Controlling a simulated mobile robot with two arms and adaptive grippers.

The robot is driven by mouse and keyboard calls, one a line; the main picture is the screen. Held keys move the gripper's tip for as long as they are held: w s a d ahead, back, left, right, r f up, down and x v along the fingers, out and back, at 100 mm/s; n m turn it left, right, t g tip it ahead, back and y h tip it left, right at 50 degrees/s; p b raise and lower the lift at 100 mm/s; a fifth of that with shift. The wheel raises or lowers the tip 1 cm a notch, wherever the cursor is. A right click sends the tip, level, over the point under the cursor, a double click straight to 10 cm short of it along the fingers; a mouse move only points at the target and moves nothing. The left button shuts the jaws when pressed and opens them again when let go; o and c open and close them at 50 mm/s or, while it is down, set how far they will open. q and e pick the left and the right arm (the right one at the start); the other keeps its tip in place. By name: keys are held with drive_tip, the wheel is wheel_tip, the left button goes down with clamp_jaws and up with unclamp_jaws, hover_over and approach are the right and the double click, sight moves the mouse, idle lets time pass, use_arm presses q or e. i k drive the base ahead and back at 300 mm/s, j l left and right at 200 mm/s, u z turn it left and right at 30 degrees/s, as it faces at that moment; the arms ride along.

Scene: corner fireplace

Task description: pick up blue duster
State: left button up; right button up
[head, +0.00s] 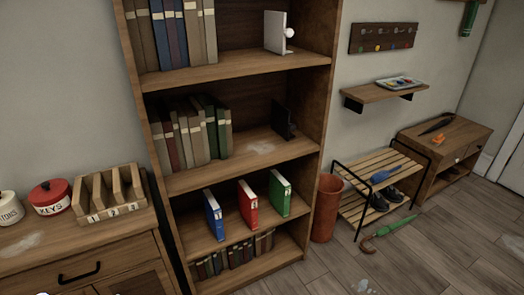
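A small blue object with a rounded end and a thin handle, which looks like the blue duster (381,176), lies on the top slats of the wooden shoe rack (352,185) at right of centre. Dark shoes (382,199) sit on the rack's lower level beneath it. Neither of my grippers shows in the head view, so nothing is seen touching the duster.
A reddish bin (326,208) stands between the bookcase (245,73) and the rack. A green umbrella (390,233) lies on the floor in front of the rack. A low wooden cabinet (447,153) stands to the right. Floor at lower right is mostly clear.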

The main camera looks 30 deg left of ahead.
sight(379, 176)
drive_tip(key=i+l+z, duration=0.45)
drive_tip(key=i, duration=0.95)
drive_tip(key=i+z, duration=0.4)
drive_tip(key=i, duration=1)
drive_tip(key=i+l+u, duration=0.15)
drive_tip(key=i+u, duration=0.15)
drive_tip(key=i, duration=0.7)
